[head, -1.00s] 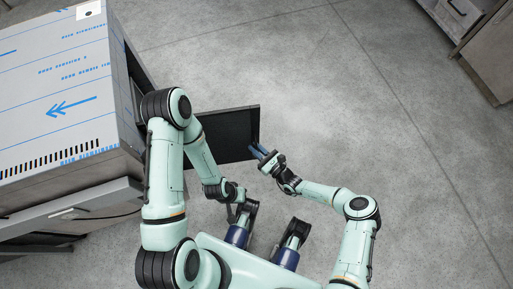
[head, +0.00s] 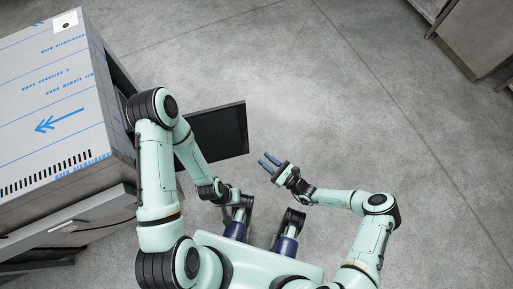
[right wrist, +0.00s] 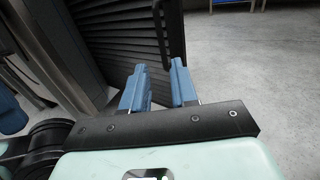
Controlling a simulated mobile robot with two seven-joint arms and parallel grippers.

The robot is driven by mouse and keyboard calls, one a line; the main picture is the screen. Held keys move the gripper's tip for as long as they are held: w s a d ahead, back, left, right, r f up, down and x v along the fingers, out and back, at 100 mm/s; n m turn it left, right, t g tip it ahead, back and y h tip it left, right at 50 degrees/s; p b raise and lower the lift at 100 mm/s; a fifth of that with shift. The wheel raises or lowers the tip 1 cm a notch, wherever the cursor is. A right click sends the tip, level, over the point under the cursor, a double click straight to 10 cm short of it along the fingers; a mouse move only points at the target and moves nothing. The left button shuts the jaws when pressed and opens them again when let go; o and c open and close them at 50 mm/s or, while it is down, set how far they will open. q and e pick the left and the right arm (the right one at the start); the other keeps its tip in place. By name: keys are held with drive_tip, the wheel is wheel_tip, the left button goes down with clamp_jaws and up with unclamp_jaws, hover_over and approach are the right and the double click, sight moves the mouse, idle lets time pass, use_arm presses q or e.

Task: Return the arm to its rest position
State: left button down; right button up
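My right gripper (head: 268,161) is open and empty over the floor, just right of the dark door's outer edge and apart from it in the head view. In the right wrist view its two blue fingers (right wrist: 159,88) are spread with nothing between them. My left arm is folded, with its wrist (head: 222,193) low in the middle of the head view. The left gripper's fingers cannot be made out there.
A steel appliance (head: 45,95) with blue-printed film stands at the left. Its dark door (head: 221,132) stands open toward my arms; a dark ribbed panel (right wrist: 125,40) fills the right wrist view's upper middle. A cabinet (head: 475,40) stands at far right. Grey floor (head: 350,110) between is clear.

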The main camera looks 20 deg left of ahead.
drive_tip(key=shift+v, duration=1.05)
drive_tip(key=shift+s, duration=0.1)
